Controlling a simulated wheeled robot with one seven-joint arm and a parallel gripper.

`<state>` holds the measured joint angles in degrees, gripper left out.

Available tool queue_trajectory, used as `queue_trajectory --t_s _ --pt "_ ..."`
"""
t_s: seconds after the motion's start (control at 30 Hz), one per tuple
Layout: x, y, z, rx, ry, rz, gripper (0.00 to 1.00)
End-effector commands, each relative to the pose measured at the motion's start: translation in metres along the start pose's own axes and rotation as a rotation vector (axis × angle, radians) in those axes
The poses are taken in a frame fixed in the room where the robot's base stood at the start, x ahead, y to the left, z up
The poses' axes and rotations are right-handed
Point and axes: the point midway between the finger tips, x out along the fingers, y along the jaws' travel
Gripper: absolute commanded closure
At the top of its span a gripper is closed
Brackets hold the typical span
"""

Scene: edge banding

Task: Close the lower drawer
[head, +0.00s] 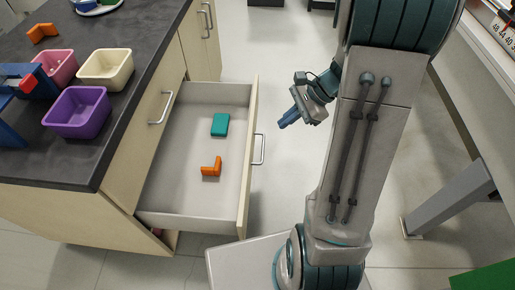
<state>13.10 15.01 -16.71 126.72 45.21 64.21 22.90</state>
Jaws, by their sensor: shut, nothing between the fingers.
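The lower drawer (247,165) is pulled out from the cabinet, below a shut drawer front with its own handle (160,107). Its front panel faces right and carries a metal handle (259,149). Inside lie a teal block (220,124) and an orange L-shaped piece (211,167), apart from each other. My gripper (285,122) has blue fingertips and is shut and empty. It is to the right of the drawer front, near its far end, and appears apart from the handle.
The dark countertop (125,68) holds a purple bin (78,111), a cream bin (106,68), a pink bin (58,66) and an orange piece (43,32). A white table (497,80) with a grey leg (450,200) stands at right. Floor shows beyond the drawer.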

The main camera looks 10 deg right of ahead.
Motion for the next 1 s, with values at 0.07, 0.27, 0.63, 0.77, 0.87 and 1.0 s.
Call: queue_trajectory --t_s 0.07,0.27,0.63,0.77,0.87,1.0 --pt "0.031 -0.001 -0.043 0.127 -0.031 -0.033 1.0" --pt "0.058 -0.008 -0.097 0.338 -0.082 -0.102 1.0" --pt "0.09 -0.014 -0.112 0.407 -0.098 -0.124 1.0" --pt "0.119 -0.017 -0.11 0.404 -0.099 -0.122 1.0" --pt "0.141 -0.02 -0.109 0.405 -0.098 -0.122 1.0" --pt "0.168 -0.024 -0.107 0.404 -0.097 -0.122 1.0"
